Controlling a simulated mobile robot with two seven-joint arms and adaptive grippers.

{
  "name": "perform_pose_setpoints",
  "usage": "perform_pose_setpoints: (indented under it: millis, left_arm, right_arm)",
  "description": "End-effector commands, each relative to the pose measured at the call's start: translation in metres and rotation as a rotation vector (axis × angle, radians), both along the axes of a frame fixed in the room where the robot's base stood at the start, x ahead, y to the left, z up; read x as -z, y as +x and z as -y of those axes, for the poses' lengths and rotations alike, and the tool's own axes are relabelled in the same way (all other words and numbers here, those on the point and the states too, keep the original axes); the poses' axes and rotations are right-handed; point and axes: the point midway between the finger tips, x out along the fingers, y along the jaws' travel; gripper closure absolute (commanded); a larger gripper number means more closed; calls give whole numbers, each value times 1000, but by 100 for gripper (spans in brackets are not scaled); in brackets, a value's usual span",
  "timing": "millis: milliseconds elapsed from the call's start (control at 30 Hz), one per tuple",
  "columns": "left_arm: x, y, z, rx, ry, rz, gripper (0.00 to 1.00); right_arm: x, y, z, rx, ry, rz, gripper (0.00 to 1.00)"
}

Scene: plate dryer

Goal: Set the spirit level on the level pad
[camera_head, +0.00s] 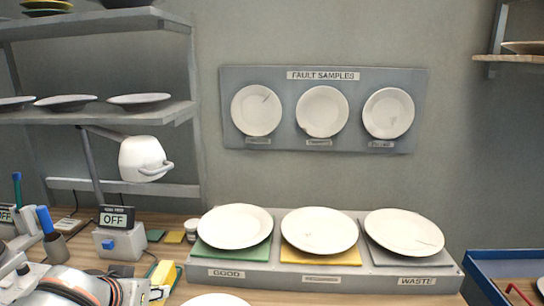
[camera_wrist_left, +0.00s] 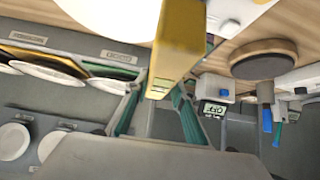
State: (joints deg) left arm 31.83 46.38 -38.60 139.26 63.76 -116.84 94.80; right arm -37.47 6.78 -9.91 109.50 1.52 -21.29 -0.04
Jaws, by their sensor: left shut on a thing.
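A yellow bar that looks like the spirit level (camera_wrist_left: 180,45) is held between the teal-edged fingers of my left gripper (camera_wrist_left: 155,95). Its yellow end also shows in the head view (camera_head: 163,273), low over the bench at the lower left. My left gripper (camera_head: 157,291) is shut on it there, partly cut off by the bottom edge. I cannot pick out the level pad for certain; a round dark pad with a wooden rim (camera_wrist_left: 263,60) lies on the bench in the left wrist view. My right gripper is not in view.
A grey stand (camera_head: 255,279) bears three plates on green, yellow and grey pads. A plate (camera_head: 217,300) lies in front of it. An OFF display box (camera_head: 117,240) and a pen cup (camera_head: 55,246) stand left. A blue bin (camera_head: 482,268) is right.

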Motion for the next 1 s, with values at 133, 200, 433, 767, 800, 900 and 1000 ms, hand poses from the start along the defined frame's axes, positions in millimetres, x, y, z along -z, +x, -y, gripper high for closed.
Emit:
perform_pose_setpoints:
  millis: [133,200,433,767,800,900,1000]
  left_arm:
    - [-5,-14,12,-14,-1,2,100]
    - [-6,-17,14,-19,-1,2,100]
    - [-8,-20,21,-15,-8,4,100]
    - [-6,-20,15,-25,-1,-1,100]
    - [-6,-20,15,-25,-1,-1,100]
    - [-6,-20,15,-25,2,0,100]
    - [0,-21,16,-23,0,-3,100]
  right_arm:
    - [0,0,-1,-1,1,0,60]
    - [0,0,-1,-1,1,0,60]
    - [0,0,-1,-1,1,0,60]
    - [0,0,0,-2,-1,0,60]
    - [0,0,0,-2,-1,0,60]
    - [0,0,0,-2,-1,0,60]
    - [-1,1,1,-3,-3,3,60]
